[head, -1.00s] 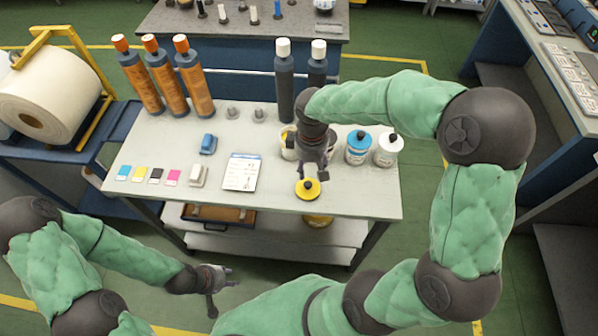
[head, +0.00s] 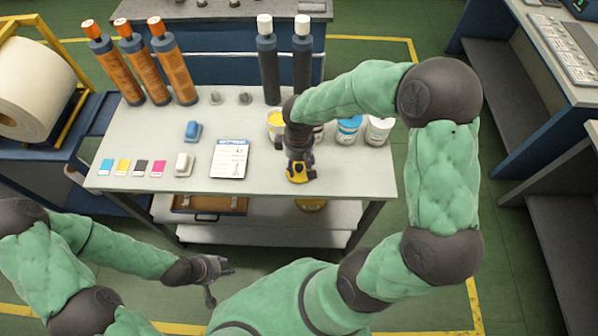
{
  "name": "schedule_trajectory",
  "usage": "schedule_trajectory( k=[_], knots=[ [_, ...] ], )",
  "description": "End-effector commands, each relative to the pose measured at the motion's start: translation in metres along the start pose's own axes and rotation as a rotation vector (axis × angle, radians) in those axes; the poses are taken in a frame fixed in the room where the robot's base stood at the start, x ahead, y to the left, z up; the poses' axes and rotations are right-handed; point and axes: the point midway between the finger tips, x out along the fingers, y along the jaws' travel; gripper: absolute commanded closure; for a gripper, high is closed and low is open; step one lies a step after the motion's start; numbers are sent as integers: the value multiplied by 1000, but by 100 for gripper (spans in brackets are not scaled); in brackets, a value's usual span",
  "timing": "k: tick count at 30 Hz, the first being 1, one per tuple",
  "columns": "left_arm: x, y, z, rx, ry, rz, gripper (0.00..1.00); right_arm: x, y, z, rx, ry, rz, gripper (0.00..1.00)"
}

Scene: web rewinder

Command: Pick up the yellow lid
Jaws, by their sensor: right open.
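The yellow lid (head: 297,180) lies near the front edge of the white-topped table, with a dark knob in its middle. My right gripper (head: 300,173) points down over the lid, its fingers open around the knob area and hiding much of it. Whether the fingers touch the lid cannot be told. An open can with yellow inside (head: 276,119) stands behind, partly hidden by my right wrist. My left gripper (head: 222,279) is open and empty, low in front of the table.
A blue-lidded can (head: 348,130) and a white-lidded can (head: 378,131) stand right of my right wrist. Orange bottles (head: 174,68) and dark bottles (head: 268,65) stand at the back.

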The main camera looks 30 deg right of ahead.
Motion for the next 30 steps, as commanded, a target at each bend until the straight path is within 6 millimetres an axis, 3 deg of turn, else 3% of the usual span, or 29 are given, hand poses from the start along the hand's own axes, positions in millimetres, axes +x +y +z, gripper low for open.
schedule_trajectory(
  k=[3,9,14,15,30],
  knots=[
    [4,-1,0,0,0,0,60,10,0,0,0,0,0,48],
    [3,-1,0,0,0,0,60,9,0,0,0,1,0,48],
    [3,-1,0,0,0,0,60,9,0,0,0,1,0,93],
    [3,-1,0,0,0,0,60,9,0,0,0,1,0,98],
    [0,0,0,0,0,0,60,1,0,-1,0,2,1,99]
  ],
)
